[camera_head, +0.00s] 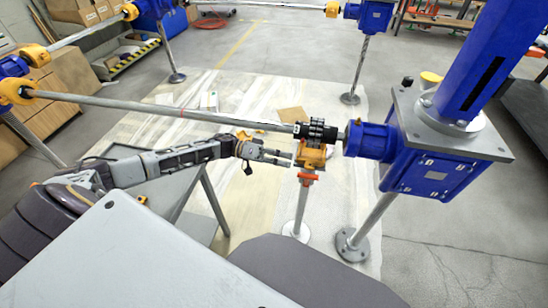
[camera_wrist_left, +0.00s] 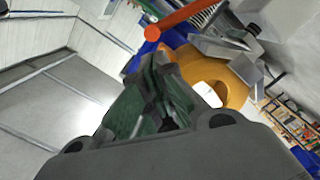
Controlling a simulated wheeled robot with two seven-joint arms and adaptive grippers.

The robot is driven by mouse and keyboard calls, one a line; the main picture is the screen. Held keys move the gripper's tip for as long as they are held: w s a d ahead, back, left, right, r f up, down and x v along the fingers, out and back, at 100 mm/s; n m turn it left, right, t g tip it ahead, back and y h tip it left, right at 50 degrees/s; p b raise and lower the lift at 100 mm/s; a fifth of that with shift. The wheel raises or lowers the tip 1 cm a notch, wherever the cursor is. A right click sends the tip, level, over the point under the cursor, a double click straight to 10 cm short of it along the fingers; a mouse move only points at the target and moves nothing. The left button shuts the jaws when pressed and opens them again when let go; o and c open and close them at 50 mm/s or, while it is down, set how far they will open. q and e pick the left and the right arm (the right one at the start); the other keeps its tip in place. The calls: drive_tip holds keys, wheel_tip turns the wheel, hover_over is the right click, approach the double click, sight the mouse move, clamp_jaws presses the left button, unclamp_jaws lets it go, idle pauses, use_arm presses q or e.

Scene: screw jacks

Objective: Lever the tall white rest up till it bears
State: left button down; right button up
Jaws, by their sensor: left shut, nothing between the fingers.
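The tall white rest (camera_head: 300,212) stands on a round foot under the right end of the long shaft (camera_head: 180,112). It has an orange collar (camera_head: 307,178) and a yellow-orange head (camera_head: 311,156) below the black coupling (camera_head: 316,132). I cannot tell whether the head touches the shaft. My left gripper (camera_head: 289,158) is shut and empty, just left of the head. In the left wrist view, the shut dark fingers (camera_wrist_left: 152,95) point toward an orange lever bar (camera_wrist_left: 185,17), with the yellow-orange head (camera_wrist_left: 232,88) to their right. The fingers appear apart from the bar. My right gripper is out of view.
A blue gearbox and motor (camera_head: 372,141) join a blue screw jack (camera_head: 440,165) at the right. A grey table (camera_head: 200,232) stands below my left arm. A pale floor sheet (camera_head: 235,95) spreads beneath. Other blue jacks and shafts stand farther back.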

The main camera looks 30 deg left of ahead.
use_arm(q)
drive_tip(key=shift+x, duration=1.25)
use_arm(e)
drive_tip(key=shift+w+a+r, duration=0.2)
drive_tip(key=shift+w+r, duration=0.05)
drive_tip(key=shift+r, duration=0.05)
use_arm(q)
drive_tip(key=shift+s, duration=0.2)
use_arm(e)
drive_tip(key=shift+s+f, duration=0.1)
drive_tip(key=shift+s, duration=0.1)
use_arm(q)
drive_tip(key=shift+s+d+f, duration=0.1)
drive_tip(key=shift+s+d, duration=0.05)
drive_tip(key=shift+s, duration=0.1)
drive_tip(key=shift+s+m+p, duration=0.1)
drive_tip(key=shift+m+p, duration=0.2)
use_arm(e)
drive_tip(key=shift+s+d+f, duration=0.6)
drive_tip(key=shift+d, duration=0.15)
